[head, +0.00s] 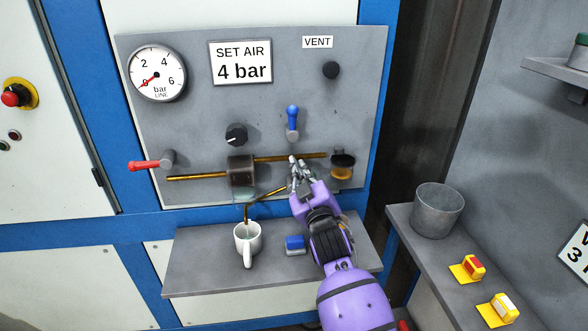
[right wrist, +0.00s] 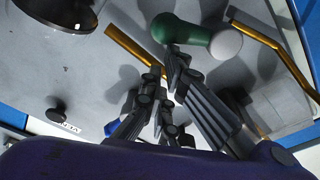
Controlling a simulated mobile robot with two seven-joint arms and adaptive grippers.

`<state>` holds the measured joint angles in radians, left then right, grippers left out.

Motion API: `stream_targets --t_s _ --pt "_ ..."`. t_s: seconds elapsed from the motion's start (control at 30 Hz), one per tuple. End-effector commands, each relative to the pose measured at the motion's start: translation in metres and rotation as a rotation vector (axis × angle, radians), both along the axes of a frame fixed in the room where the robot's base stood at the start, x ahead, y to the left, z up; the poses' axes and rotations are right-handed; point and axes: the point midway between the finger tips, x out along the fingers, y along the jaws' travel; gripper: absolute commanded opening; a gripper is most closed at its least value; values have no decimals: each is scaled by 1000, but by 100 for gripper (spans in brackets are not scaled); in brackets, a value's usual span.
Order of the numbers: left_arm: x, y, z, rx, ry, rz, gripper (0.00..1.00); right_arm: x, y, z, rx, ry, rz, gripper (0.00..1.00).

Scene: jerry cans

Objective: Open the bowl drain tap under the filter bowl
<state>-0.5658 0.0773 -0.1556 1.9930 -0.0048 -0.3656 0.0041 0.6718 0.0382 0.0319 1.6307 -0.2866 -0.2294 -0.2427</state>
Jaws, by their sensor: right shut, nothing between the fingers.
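The filter bowl (head: 241,170) is a dark grey cylinder on the brass line, with a pale lower part. A bent brass spout (head: 265,199) runs down to a white mug (head: 248,240). My right gripper (head: 298,166) is shut and empty, in front of the panel, right of the bowl. In the right wrist view, a green lever with a white rounded end (right wrist: 178,32) lies just beyond my fingertips (right wrist: 168,64); I cannot tell whether they touch. It appears to be the drain tap; in the head view I cannot make it out. My left gripper is not in view.
A blue lever (head: 292,122) and a black knob (head: 236,134) are above the line; a red lever (head: 145,165) is at left. A dark cup with an amber base (head: 342,166) is right of my gripper. A blue-and-grey block (head: 295,244) sits on the grey shelf (head: 195,275).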

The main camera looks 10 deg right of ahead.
Motion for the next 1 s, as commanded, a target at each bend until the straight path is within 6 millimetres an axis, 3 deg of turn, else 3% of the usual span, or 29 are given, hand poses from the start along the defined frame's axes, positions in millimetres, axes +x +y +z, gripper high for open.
stream_targets --t_s 0.5,1.0 --pt "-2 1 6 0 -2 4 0 0 -28 -16 427 11 -1 0" --pt "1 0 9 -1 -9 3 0 1 -35 -24 578 14 -1 0"
